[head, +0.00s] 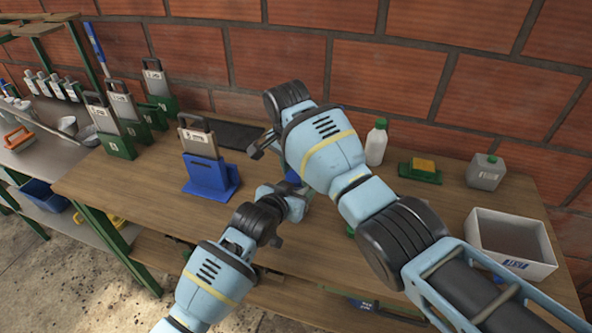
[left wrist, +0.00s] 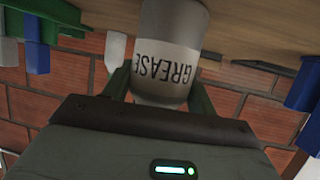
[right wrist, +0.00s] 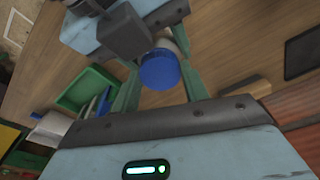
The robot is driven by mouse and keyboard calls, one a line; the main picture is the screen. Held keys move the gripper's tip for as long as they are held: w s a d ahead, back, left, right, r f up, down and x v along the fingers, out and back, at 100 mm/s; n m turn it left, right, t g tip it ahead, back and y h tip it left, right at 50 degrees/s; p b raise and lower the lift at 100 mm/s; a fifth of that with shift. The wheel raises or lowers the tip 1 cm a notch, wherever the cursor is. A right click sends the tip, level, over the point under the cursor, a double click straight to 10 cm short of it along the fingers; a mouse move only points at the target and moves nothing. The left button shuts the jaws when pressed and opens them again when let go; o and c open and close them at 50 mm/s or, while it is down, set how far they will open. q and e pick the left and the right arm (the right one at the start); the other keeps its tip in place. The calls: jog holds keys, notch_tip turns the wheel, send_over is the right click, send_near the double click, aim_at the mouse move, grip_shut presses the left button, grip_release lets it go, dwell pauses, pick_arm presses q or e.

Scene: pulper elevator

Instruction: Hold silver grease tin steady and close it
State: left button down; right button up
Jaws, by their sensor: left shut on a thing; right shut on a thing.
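The silver grease tin (left wrist: 170,60) has a pale label reading GREASE, upside down in the left wrist view. My left gripper (left wrist: 160,88) is shut around the tin's side. A round blue lid (right wrist: 159,70) shows between the fingers of my right gripper (right wrist: 157,84), which is shut on it. A pale part of the tin (right wrist: 181,38) shows just behind the lid in the right wrist view. Whether the lid is seated on the tin or apart from it, I cannot tell. In the head view my right arm mostly hides the tin and lid.
A blue holder with a grey plate (head: 208,178) stands left of my grippers on the wooden bench. A white bottle (head: 376,142), a yellow sponge on a green tray (head: 421,174), a grey can (head: 485,172) and a white bin (head: 510,250) stand right. A brick wall is behind.

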jog(key=shift+m, duration=0.8)
jog(key=o, duration=0.9)
jog(key=shift+o, duration=0.2)
jog(key=shift+r, duration=2.25)
jog(key=shift+c, duration=0.4)
